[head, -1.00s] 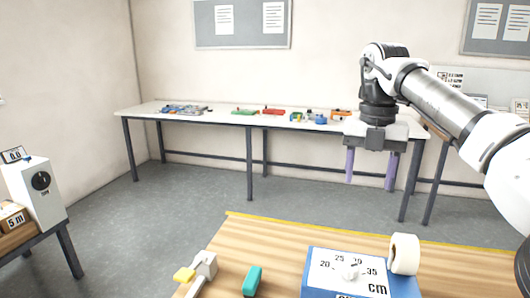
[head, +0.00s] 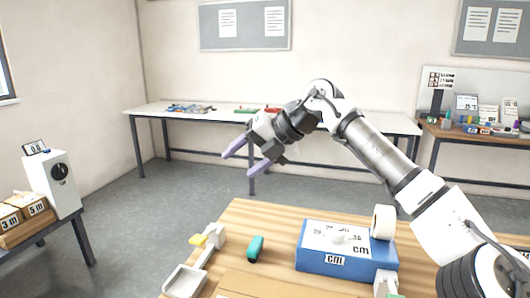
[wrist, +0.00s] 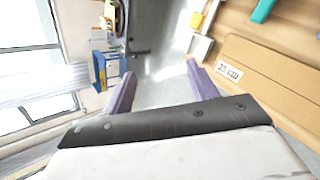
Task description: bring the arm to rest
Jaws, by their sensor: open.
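My gripper (head: 247,160) is in the air in the head view, left of the picture's middle and above the far-left side of the wooden table. Its two purple fingers are spread apart and point to the lower left, with nothing between them. In the wrist view my gripper (wrist: 160,90) also shows its two fingers apart and empty. My arm reaches in from the lower right, clear of the table. The wooden table (head: 262,214) lies below it in the head view.
On the table stand a blue box marked cm (head: 345,262), a white roll (head: 383,222), a green block (head: 255,248) and a pale tool with a yellow part (head: 205,240). A white device (head: 55,182) stands at left. A long bench (head: 225,120) runs along the back wall.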

